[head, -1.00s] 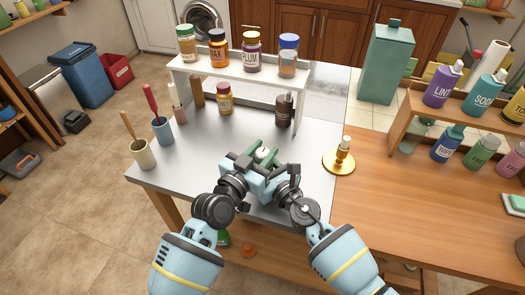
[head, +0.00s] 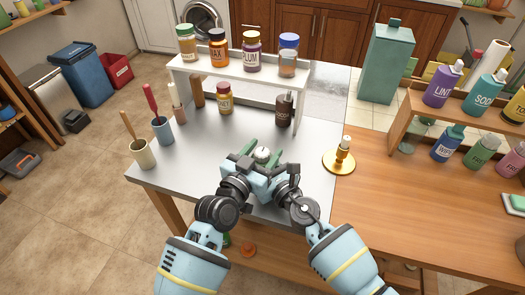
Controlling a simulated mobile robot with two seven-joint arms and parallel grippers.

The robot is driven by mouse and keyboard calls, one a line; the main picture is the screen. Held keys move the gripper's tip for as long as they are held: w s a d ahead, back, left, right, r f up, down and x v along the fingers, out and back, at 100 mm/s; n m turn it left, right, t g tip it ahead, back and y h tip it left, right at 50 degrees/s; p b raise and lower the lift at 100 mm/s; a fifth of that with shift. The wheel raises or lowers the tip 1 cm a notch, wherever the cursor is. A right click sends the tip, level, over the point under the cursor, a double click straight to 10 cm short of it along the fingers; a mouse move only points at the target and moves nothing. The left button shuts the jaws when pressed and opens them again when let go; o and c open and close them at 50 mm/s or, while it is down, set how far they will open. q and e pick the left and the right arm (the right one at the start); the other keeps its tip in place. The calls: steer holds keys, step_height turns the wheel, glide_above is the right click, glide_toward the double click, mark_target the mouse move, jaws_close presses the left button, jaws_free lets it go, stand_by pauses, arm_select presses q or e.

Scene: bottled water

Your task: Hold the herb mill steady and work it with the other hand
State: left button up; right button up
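The herb mill (head: 263,154) is partly visible in the head view, near the front of the grey metal worktop. It shows a pale round top, with green parts at its sides. My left gripper (head: 246,162) is close against its near left side. My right gripper (head: 287,171) is close at its near right side. The grippers and wrists crowd together and hide the lower part of the mill. The fingertips are too small and covered to show whether either gripper is closed on it.
A white shelf (head: 240,67) with several jars stands at the back of the worktop (head: 205,147). A dark bottle (head: 284,112) and a small jar (head: 224,102) stand beneath it. Utensil cups (head: 143,155) are at left. A gold dish (head: 339,162) with a pump bottle is at right.

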arm_select(q)
steer(key=v, duration=1.2)
steer(key=shift+o, duration=0.2)
steer(key=shift+r, duration=0.1)
